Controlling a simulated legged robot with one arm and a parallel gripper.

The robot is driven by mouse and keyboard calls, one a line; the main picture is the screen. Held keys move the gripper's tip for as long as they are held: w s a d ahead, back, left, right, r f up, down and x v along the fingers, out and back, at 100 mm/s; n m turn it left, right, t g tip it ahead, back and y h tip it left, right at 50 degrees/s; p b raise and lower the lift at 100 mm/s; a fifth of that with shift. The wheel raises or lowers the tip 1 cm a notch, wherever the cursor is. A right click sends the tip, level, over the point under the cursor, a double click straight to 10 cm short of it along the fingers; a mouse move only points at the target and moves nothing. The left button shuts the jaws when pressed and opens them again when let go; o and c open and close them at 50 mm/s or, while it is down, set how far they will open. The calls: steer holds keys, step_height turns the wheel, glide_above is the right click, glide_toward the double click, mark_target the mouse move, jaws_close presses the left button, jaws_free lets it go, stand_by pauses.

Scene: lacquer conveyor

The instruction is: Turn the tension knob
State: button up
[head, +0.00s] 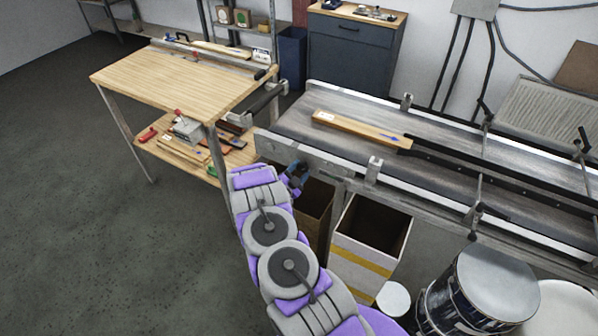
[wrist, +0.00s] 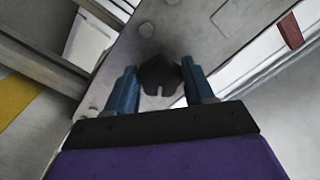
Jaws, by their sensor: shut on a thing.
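The tension knob (wrist: 160,76) is a dark lobed knob in the wrist view, on a grey metal plate (wrist: 205,28) at the conveyor's end. My gripper (wrist: 160,84) has its two blue fingers on either side of the knob and is shut on it. In the head view my gripper (head: 296,176) is at the near left corner of the conveyor (head: 300,122), against its side plate. The knob is hidden there behind my gripper and arm.
A wooden board with a blue mark (head: 360,130) lies on the belt. A workbench (head: 180,80) with tools on its lower shelf stands left. Open bins (head: 365,250) stand below the conveyor, with drums (head: 490,290) at lower right. The floor at left is clear.

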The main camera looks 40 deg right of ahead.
steer(key=shift+f, duration=0.1)
steer(key=o, duration=1)
steer(key=p+v, duration=0.1)
steer(key=v, duration=1.6)
steer(key=shift+a+p, duration=0.2)
steer(key=shift+p, duration=0.2)
